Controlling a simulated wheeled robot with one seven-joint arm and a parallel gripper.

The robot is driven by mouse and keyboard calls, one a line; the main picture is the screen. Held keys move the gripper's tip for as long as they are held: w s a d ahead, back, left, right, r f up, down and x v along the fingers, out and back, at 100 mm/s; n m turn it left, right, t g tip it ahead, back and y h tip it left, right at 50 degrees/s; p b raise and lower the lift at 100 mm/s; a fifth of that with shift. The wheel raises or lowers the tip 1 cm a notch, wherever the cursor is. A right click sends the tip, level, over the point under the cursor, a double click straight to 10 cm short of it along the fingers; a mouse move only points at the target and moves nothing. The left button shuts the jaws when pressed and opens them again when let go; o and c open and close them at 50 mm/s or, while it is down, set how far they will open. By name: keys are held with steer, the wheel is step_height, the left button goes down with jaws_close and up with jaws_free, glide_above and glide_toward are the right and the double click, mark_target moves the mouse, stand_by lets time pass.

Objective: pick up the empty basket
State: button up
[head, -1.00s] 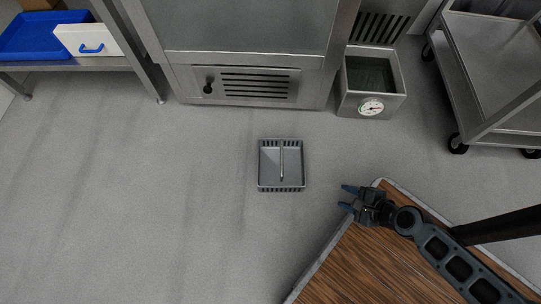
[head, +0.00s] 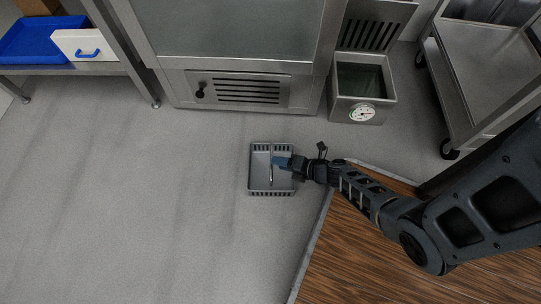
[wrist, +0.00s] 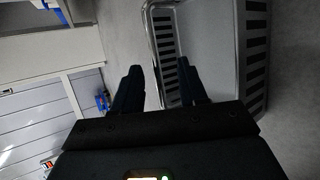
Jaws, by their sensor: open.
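The grey basket (head: 258,168) sits upright on the floor, with slotted walls and nothing visible in it. Its thin metal handle (head: 271,176) crosses over the middle. My gripper (head: 281,162) is over the basket's right half, its blue fingertips beside the handle and partly covering it. In the wrist view the basket (wrist: 215,55) fills the right side, and the handle (wrist: 152,50) shows in the gap between my two open, dark fingers (wrist: 159,68). The gripper holds nothing. I cannot tell whether a finger touches the handle.
A steel cabinet (head: 240,88) and a steel bin with a dial (head: 362,95) stand behind the basket. A steel cart (head: 485,65) is at the back right. A wooden top (head: 370,255) lies at the lower right. The floor left of the basket is clear.

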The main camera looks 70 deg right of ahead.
steer(key=b+x, duration=0.1)
steer(key=x, duration=0.1)
steer(key=b+x, duration=0.1)
steer(key=x, duration=0.1)
steer(key=shift+w+r, duration=0.1)
steer(key=shift+w, duration=0.35)
jaws_close()
stand_by(1.0)
